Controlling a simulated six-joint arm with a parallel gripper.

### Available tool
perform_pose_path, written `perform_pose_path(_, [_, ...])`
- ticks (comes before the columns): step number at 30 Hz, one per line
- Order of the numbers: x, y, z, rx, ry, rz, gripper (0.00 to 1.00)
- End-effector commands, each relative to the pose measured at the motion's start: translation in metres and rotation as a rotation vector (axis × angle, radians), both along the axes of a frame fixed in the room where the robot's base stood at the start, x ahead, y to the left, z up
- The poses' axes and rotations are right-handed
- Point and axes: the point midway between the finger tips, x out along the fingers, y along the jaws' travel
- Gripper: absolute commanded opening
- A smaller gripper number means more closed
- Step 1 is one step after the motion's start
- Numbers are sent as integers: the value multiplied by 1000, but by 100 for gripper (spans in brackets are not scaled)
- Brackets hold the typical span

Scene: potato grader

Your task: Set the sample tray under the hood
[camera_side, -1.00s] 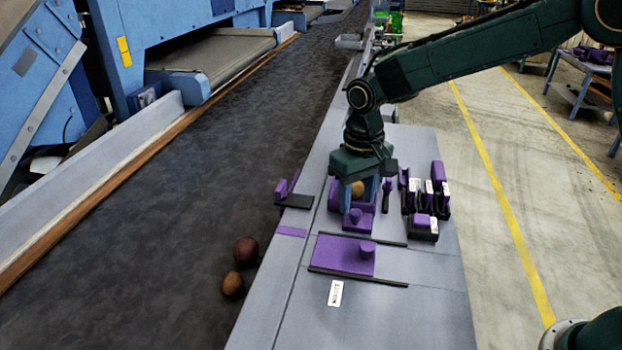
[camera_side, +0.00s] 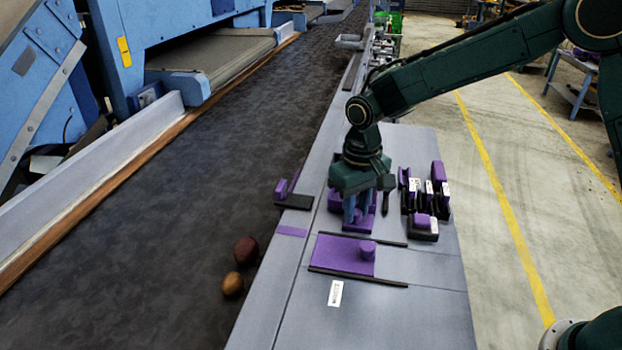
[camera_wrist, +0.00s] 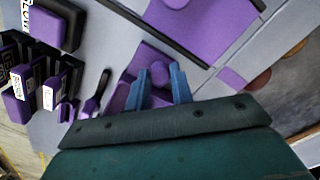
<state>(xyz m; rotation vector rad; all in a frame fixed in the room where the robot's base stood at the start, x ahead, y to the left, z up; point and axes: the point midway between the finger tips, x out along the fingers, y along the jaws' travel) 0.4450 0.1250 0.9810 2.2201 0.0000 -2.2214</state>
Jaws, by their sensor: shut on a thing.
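The purple sample tray (camera_side: 358,226) stands on the grey bench, mostly hidden under my gripper (camera_side: 355,212). A small purple knob (camera_wrist: 160,73) sticks up from it. In the wrist view my gripper (camera_wrist: 163,80) has its two blue fingers shut on this knob, one on each side. The tray seems to rest on the bench, though its underside is hidden. I cannot tell for sure which part is the hood; a small purple upright piece on a black base (camera_side: 294,200) stands left of the tray, by the belt.
A flat purple plate (camera_side: 335,256) with its own knob lies between two black rails in front. Black and purple labelled blocks (camera_side: 422,200) stand to the right. Two potatoes (camera_side: 246,250) lie on the dark belt (camera_side: 200,190). The bench front is clear around a white label (camera_side: 335,293).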

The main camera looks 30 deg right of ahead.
Motion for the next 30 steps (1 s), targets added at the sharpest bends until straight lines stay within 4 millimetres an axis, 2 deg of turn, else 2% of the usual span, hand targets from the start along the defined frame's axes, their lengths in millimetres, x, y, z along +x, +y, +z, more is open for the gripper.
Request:
perform_pose_path(5, [6,-6,0,0,0,-2,0])
perform_pose_path(21, [77,-75,0,1,-5,-3,0])
perform_pose_path(30, [98,-96,1,1,-6,0,0])
